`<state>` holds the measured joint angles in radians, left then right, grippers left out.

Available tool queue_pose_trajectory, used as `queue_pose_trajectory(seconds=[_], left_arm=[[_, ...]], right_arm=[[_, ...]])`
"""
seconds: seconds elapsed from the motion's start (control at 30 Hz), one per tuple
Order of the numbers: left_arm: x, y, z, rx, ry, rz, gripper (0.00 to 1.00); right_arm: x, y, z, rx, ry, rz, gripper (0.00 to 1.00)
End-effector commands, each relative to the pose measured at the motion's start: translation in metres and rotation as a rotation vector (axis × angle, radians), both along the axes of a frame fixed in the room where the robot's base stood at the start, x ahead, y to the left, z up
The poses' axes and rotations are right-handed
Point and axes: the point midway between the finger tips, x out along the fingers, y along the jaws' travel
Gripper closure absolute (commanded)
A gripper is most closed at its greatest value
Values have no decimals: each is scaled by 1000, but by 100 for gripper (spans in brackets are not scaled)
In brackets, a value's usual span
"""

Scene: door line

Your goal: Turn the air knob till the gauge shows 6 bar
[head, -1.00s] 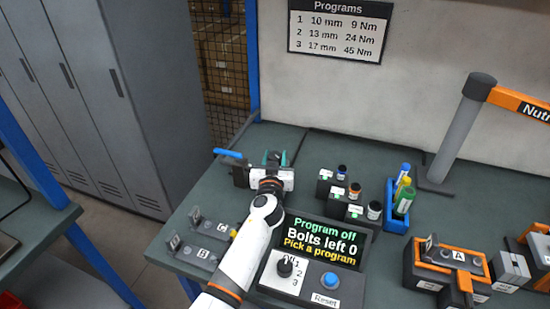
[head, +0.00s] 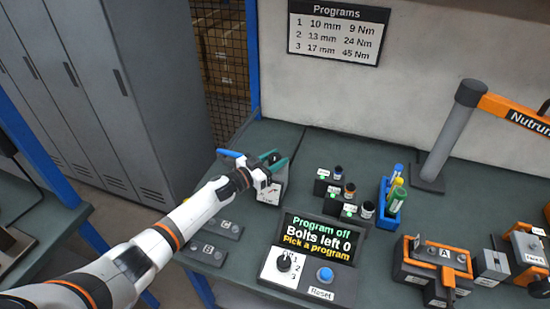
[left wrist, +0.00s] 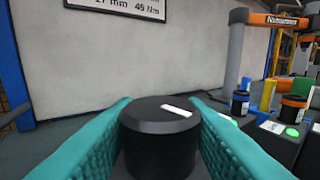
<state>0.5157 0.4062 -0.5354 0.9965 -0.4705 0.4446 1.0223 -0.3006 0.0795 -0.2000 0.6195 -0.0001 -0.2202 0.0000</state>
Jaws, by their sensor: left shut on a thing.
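The air knob (left wrist: 160,135) is black and round with a white mark on top. In the left wrist view it stands between the two teal fingers of my left gripper, which are shut on it. In the head view my left gripper (head: 274,164) reaches over the air unit (head: 270,192), a grey block with a blue lever (head: 230,153) at the back left of the bench. The gauge face cannot be made out; my arm and gripper cover part of the unit. My right gripper is not in view.
A program box (head: 318,245) reads "Program off, Bolts left 0, Pick a program". Several sockets on stands (head: 349,190) and a blue holder of bottles (head: 389,215) stand right of the unit. An orange fixture A (head: 435,255) and a grey post (head: 452,130) are farther right.

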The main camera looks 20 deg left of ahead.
Motion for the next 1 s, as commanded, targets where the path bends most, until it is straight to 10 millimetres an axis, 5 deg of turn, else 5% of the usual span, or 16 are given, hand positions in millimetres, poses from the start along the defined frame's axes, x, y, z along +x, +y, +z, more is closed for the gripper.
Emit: queue_pose_trajectory(seconds=[0.4, 1.0], left_arm=[[1, 1, -2, 1, -1, -211, 85], [0, 0, 0, -2, 0, -249, 85]], right_arm=[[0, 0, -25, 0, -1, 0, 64], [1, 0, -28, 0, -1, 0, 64]])
